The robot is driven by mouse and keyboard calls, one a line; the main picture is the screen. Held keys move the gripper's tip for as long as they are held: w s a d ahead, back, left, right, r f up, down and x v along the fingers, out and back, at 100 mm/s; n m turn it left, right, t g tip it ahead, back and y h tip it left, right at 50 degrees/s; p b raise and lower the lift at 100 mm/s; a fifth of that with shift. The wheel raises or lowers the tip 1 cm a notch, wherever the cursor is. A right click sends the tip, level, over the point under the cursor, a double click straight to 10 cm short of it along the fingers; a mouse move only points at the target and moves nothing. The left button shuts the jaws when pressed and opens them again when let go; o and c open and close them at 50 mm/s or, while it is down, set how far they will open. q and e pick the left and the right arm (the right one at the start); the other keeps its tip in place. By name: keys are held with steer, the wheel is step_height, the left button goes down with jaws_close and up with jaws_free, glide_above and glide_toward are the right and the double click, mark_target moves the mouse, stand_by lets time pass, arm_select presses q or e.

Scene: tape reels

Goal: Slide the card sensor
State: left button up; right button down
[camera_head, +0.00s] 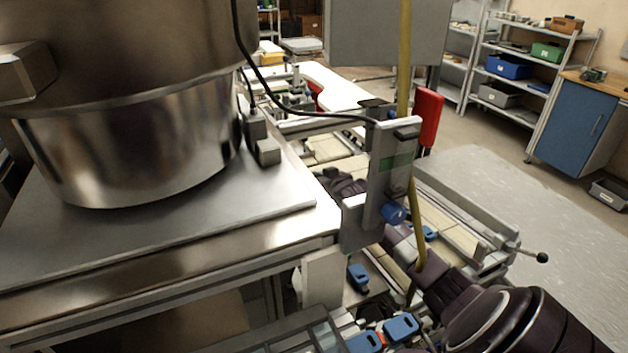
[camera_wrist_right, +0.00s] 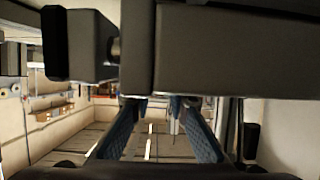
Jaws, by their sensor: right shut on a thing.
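The card sensor (camera_head: 389,165) is an upright pale grey unit with a small green display and a blue knob, beside the right corner of the metal table. A black cable runs to its top. My right arm comes from the lower right, and my right gripper (camera_head: 348,186) is at the sensor, partly hidden behind it. In the right wrist view, the fingers of my right gripper (camera_wrist_right: 159,108) reach up to a large grey block of the sensor (camera_wrist_right: 235,50). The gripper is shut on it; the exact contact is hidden. My left gripper is not in view.
A large metal drum (camera_head: 130,130) stands on the metal table (camera_head: 270,215) at left. A yellow hose (camera_head: 405,60) hangs close by the sensor. A red panel (camera_head: 429,118) stands behind it. A rail with a black-knobbed lever (camera_head: 542,257) lies at right, beside open floor.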

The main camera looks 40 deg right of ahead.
steer(key=c, duration=2.2)
jaws_free()
steer(key=shift+s+a+r, duration=0.1)
steer(key=shift+s, duration=0.2)
steer(key=shift+o, duration=1.3)
steer(key=shift+s+r, duration=0.1)
steer(key=shift+o, duration=0.7)
steer(key=shift+f, duration=0.2)
steer(key=v, duration=1.1)
steer(key=shift+s+a+r, duration=0.1)
steer(key=shift+r, duration=0.05)
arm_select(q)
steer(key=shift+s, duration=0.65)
arm_select(e)
steer(key=shift+s+r, duration=0.1)
steer(key=shift+s, duration=0.05)
